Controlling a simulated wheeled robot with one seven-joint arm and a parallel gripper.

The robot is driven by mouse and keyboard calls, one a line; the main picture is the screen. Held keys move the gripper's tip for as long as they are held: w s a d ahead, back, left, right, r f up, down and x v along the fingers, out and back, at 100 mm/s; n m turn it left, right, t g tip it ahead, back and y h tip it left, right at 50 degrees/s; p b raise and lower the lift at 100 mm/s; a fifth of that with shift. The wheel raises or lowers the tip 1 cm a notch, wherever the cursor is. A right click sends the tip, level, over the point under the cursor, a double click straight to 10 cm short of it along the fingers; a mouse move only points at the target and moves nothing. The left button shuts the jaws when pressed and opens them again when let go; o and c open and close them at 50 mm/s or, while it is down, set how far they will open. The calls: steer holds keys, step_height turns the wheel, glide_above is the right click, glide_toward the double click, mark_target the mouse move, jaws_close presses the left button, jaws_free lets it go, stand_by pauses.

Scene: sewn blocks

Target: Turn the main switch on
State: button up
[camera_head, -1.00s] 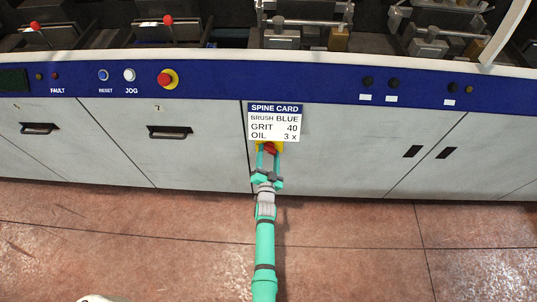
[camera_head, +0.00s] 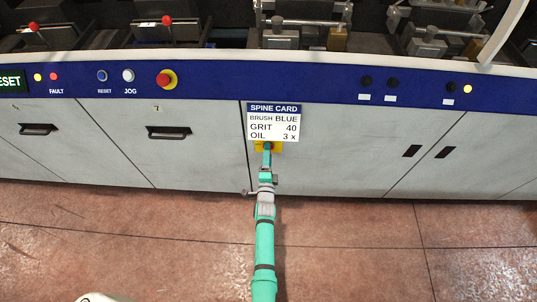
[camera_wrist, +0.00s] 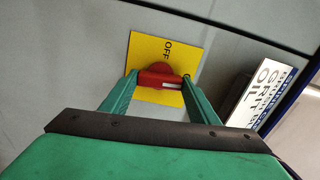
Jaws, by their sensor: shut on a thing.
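The main switch is a red rotary knob (camera_wrist: 161,79) on a yellow plate (camera_wrist: 150,47) with the word OFF on it, mounted on the grey cabinet front. In the wrist view my gripper (camera_wrist: 160,78) has its green fingers shut on either side of the knob. In the head view my gripper (camera_head: 267,148) is seen nearly edge-on, just below the spine card. It hides the knob there, and only a little of the yellow plate (camera_head: 277,147) shows.
The spine card (camera_head: 274,122) is fixed just above the switch. A blue panel carries a lit RESET display (camera_head: 10,81), lit yellow and red lamps (camera_head: 54,76), a lit yellow lamp (camera_head: 467,89) and a red emergency button (camera_head: 164,79). The floor in front is clear.

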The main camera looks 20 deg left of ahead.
steer(key=shift+m, duration=0.6)
steer(key=shift+a, duration=0.1)
steer(key=o, duration=1)
steer(key=shift+o, duration=0.2)
steer(key=v, duration=1.1)
steer(key=shift+w, duration=0.1)
